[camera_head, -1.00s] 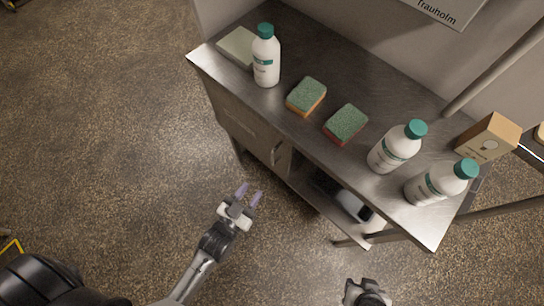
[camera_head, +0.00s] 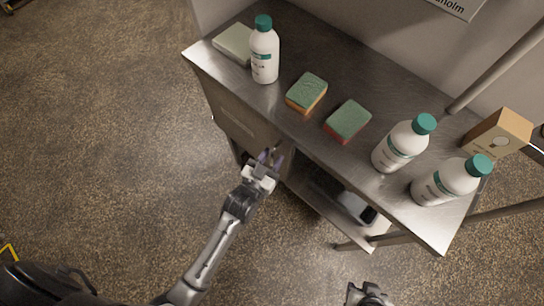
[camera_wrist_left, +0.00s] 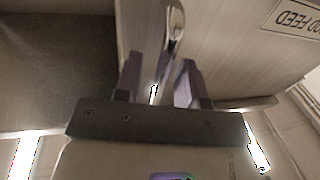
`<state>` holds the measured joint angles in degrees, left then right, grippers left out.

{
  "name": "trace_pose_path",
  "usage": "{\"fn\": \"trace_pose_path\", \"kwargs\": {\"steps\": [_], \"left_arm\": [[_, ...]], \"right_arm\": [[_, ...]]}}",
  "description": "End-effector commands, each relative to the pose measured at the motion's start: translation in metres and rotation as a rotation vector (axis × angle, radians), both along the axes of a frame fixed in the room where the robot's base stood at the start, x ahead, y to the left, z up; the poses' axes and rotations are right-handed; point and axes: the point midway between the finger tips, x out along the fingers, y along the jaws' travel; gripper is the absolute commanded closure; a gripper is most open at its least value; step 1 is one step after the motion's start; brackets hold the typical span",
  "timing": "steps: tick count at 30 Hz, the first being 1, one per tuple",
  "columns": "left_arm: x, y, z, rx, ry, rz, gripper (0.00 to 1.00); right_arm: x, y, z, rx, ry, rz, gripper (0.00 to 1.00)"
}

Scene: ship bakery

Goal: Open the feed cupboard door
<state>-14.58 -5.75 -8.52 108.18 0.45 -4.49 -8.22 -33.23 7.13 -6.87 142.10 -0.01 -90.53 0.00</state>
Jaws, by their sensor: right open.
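The feed cupboard door (camera_head: 238,118) is the metal front under the left part of the bench and looks shut. In the left wrist view the door (camera_wrist_left: 235,45) carries a label (camera_wrist_left: 298,18) reading "FEED". Its shiny upright handle (camera_wrist_left: 174,28) stands out from the door. My left gripper (camera_head: 271,159) is at the handle. In the left wrist view its purple fingers (camera_wrist_left: 160,85) are apart, with the handle between them or just ahead; contact cannot be told. My right gripper (camera_head: 368,294) is at the bottom edge, empty and away from the cupboard.
An open lower shelf (camera_head: 325,195) lies right of the cupboard. Floor in front is clear.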

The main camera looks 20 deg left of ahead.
Motion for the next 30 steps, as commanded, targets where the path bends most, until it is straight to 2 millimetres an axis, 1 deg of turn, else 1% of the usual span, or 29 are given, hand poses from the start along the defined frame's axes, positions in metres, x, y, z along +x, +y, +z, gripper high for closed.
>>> {"fn": "trace_pose_path", "kwargs": {"steps": [8,19,30], "left_arm": [[0.0006,0.0000,0.0001,0.000,0.000,0.000,0.64],[0.0003,0.0001,0.0000,0.000,0.000,0.000,1.00],[0.0001,0.0004,0.0000,0.001,0.000,0.000,1.00]], "right_arm": [[0.0002,0.0018,0.0001,0.007,0.000,-0.004,0.57],[0.0002,0.0025,0.0001,0.008,0.000,-0.006,0.57],[0.0001,0.0006,0.0000,0.002,0.000,-0.001,0.57]]}}
